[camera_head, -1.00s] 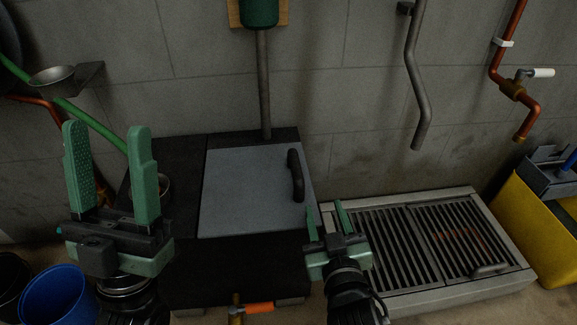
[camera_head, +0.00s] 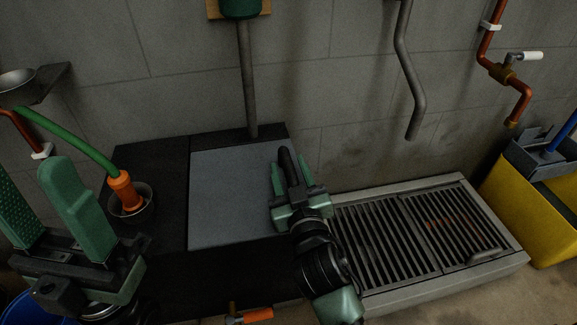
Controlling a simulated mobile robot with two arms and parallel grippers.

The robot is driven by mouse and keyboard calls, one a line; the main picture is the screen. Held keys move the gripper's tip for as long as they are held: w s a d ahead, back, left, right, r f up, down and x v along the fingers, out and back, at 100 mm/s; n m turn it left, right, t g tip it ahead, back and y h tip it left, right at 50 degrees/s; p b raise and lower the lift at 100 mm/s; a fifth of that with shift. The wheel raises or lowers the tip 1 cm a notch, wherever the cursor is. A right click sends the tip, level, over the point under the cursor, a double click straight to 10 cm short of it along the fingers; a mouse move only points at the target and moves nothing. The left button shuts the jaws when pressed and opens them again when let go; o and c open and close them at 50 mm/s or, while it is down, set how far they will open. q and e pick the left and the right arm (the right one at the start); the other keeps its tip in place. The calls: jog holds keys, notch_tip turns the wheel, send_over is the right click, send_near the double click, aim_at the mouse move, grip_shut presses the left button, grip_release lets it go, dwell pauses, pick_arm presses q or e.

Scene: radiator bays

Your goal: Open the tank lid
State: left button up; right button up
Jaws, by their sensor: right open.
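The tank lid (camera_head: 228,195) is a flat grey panel lying shut on the black tank top (camera_head: 160,165). Its dark bar handle (camera_head: 285,158) is near the lid's right edge. My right gripper (camera_head: 293,167) is open at the handle, with a finger on each side of it. The lower part of the handle is hidden by the gripper, and I cannot tell whether the fingers touch it. My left gripper (camera_head: 42,180) is open and empty at the left, away from the lid.
A green hose with an orange end (camera_head: 124,190) stands in a round opening left of the lid. A grey pipe (camera_head: 248,85) comes down behind the lid. A slatted grate (camera_head: 420,240) lies to the right, with a yellow bucket (camera_head: 535,215) beyond.

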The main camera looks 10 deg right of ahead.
jog(key=shift+w, duration=0.35)
grip_shut()
dwell(1.2)
